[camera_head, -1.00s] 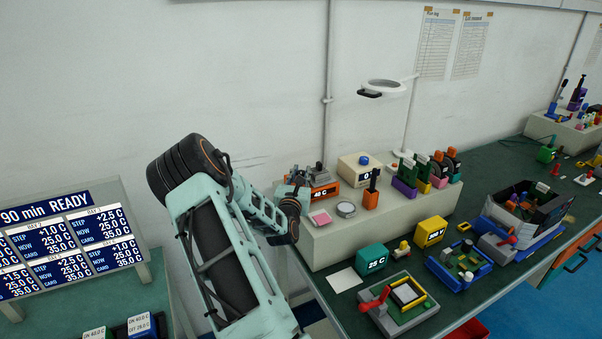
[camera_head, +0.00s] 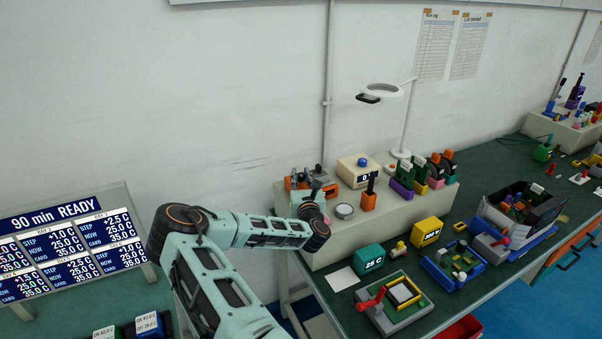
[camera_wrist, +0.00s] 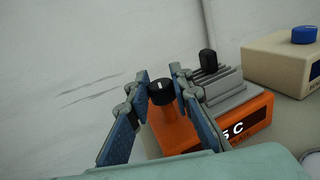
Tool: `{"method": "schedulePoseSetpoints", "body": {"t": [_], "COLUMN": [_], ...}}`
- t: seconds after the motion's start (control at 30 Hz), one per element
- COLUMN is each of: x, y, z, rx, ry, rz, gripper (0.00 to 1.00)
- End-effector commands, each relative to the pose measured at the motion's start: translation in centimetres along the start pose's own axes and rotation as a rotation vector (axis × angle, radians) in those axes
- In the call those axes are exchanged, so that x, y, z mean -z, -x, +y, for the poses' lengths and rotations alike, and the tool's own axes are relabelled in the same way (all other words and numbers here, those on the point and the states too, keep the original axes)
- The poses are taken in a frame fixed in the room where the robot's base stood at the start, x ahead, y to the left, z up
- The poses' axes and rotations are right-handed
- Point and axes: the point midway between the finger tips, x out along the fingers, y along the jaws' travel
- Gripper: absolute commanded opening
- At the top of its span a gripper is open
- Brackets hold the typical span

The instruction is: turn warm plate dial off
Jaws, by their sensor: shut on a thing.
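The warm plate (camera_wrist: 246,118) is an orange box with a grey finned top and a black post on it. Its front display is partly hidden by a finger and shows "5 C" at its visible end. Its black dial (camera_wrist: 161,88), with a white mark on top, sits on the left part of the orange body. My gripper (camera_wrist: 160,78) is shut on the dial, with one blue-padded finger on each side.
A cream box with a blue knob (camera_head: 362,163) stands right of the warm plate on the raised shelf (camera_head: 335,248). An orange block with a black handle (camera_head: 369,200) and a round dish (camera_head: 344,211) are near. The wall is close behind.

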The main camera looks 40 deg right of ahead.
Motion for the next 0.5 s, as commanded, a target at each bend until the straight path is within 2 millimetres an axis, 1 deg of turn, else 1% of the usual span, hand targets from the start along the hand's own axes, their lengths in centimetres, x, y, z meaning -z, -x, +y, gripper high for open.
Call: {"method": "schedulePoseSetpoints", "body": {"t": [0.5], "x": [-0.14], "y": [-0.05], "z": [0.03], "rx": [-0.135], "ry": [0.000], "rz": [0.001], "gripper": [0.00]}}
